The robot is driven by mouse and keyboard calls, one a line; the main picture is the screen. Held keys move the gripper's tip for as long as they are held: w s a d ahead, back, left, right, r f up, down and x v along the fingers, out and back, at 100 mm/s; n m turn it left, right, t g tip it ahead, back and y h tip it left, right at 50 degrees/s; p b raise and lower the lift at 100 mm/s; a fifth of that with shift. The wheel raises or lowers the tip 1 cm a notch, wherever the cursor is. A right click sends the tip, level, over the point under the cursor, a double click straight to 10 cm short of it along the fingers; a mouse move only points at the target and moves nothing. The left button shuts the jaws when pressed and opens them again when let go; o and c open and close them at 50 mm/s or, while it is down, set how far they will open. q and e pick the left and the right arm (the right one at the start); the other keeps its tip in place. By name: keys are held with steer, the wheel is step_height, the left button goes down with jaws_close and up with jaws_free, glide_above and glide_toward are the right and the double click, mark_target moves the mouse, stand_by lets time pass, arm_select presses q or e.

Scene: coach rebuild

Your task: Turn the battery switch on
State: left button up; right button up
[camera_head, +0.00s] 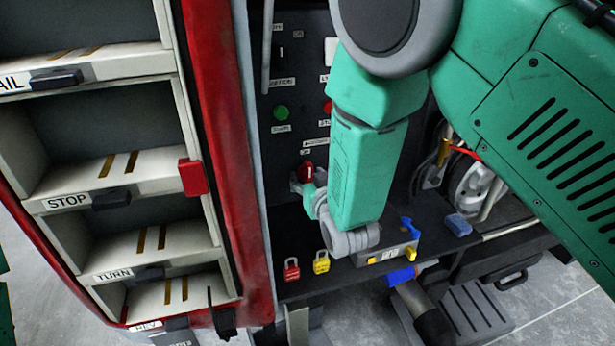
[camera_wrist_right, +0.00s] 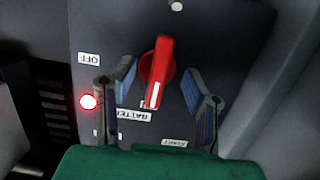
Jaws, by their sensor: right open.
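The battery switch is a red rotary knob (camera_head: 307,170) on the dark upright panel. In the right wrist view the knob (camera_wrist_right: 158,66) is near the middle, its white-marked end pointing down and slightly left. A BATTERY label lies just below it and an OFF label to its upper left. My right gripper (camera_head: 308,191) is at the panel by the knob, partly hidden by my forearm. In the wrist view its open fingers (camera_wrist_right: 157,82) stand on either side of the knob, with gaps on both sides. My left gripper is not in view.
A red light (camera_wrist_right: 88,101) glows left of the knob in the wrist view. A green button (camera_head: 281,112) sits above it on the panel. Red (camera_head: 291,268) and yellow (camera_head: 321,262) padlocks are below. A white shelf rack (camera_head: 110,190) with labelled compartments stands left.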

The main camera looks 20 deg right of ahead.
steer(key=s+p, duration=0.1)
steer(key=s, duration=0.7)
steer(key=shift+s+d, duration=0.2)
steer(key=shift+s, duration=0.15)
